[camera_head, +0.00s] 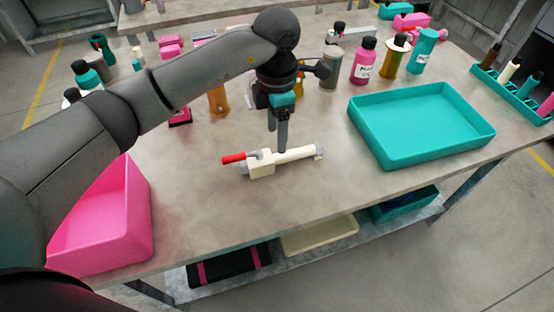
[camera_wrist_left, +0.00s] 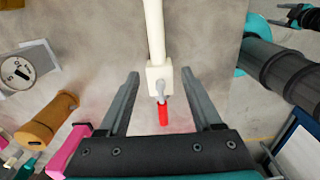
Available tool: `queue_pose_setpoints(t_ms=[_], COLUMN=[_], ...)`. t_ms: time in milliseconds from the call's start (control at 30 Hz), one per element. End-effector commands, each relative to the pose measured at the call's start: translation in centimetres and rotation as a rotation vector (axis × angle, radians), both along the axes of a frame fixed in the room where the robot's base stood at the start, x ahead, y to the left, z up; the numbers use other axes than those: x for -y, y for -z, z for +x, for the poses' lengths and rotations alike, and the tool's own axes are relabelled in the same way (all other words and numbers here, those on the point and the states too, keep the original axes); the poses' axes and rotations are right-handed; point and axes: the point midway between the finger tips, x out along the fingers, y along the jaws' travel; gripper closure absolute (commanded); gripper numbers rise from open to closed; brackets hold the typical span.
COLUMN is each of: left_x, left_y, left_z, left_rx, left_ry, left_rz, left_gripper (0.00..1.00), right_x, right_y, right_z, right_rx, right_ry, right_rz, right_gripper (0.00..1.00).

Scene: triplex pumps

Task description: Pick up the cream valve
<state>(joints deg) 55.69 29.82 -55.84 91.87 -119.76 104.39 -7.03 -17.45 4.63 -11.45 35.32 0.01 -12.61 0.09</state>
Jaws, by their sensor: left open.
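The cream valve (camera_head: 290,156) lies on the table in the head view. It has a cream pipe, a block-shaped body and a red handle (camera_head: 233,158) at its left end. My left gripper (camera_head: 277,148) points down at the valve, with its fingers close to it; contact cannot be told. In the left wrist view the valve body (camera_wrist_left: 159,78) shows between the two open fingers of the left gripper (camera_wrist_left: 160,80), with the red handle (camera_wrist_left: 163,114) nearer the palm. The left gripper is open and holds nothing. My right gripper is not in view.
A teal tray (camera_head: 420,168) stands to the right on the table, and a pink bin (camera_head: 130,215) at the left front. Bottles, including a pink one (camera_head: 363,62), stand behind. A teal rack (camera_head: 510,98) is at the far right. The table is clear around the valve.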

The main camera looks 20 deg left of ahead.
Motion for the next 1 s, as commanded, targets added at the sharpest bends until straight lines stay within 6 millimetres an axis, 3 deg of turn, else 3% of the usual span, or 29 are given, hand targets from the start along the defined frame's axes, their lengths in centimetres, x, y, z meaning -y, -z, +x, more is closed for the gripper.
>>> queue_pose_setpoints(t_ms=[100, 433, 700, 967, 1000], left_x=[0.0, 0.0, -0.1, -0.1, -0.1], left_y=[2.3, 4.5, 8.5, 8.8, 8.8], left_z=[-0.1, 0.0, 0.2, 0.3, 0.3], left_rx=[-0.002, -0.001, -0.002, 0.002, 0.002], left_ry=[0.000, 0.001, 0.000, 0.001, 0.001], left_rz=[0.000, -0.001, 0.000, -0.001, -0.001], left_gripper=[0.34, 0.34, 0.34, 0.34, 0.37], right_x=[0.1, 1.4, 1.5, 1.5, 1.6], right_y=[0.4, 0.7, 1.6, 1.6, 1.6], right_z=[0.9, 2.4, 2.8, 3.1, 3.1], right_rx=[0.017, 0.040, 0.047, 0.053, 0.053], right_ry=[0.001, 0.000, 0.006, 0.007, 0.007], right_rz=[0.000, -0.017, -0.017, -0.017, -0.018], right_gripper=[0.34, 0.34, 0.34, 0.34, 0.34])
